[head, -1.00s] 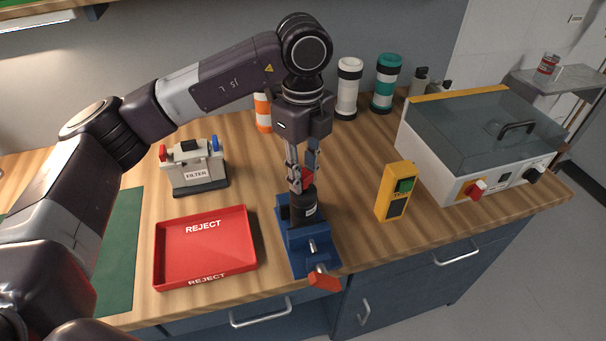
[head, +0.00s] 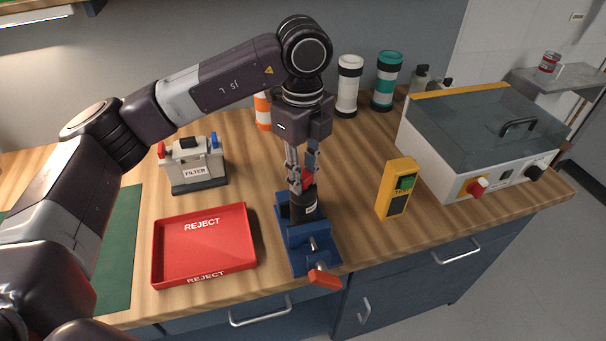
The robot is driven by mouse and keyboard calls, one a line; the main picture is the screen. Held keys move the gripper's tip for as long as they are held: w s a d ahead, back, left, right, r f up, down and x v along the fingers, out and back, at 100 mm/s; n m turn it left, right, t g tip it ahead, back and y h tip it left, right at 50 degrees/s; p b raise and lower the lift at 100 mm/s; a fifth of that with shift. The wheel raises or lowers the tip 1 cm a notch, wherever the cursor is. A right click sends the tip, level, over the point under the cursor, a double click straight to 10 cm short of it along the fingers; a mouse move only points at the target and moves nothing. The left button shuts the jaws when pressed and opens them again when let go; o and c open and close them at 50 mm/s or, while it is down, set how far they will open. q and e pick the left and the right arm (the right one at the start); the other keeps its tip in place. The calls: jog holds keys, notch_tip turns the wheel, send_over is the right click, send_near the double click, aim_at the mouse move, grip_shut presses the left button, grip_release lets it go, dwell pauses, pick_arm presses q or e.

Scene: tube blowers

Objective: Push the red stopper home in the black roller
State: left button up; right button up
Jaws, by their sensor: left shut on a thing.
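The black roller (head: 305,207) stands upright in a blue vise (head: 310,247) on the wooden bench. The red stopper (head: 306,177) shows between the fingers of my left gripper (head: 302,182), just at the top of the roller. My left gripper points straight down and is shut on the stopper. The fingers hide part of the stopper, so I cannot tell how deep it sits in the roller. My right gripper is not in view.
A red reject tray (head: 204,246) lies left of the vise. A filter box (head: 194,166) stands behind the tray. A yellow tester (head: 397,188) stands to the right, before a glass-lidded machine (head: 480,140). Striped tubes, including a white one (head: 348,87), stand at the back.

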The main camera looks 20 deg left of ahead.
pick_arm(q)
jog(key=shift+f, duration=0.1)
jog(key=o, duration=1)
notch_tip(320, 180, up, 12)
dwell(0.4)
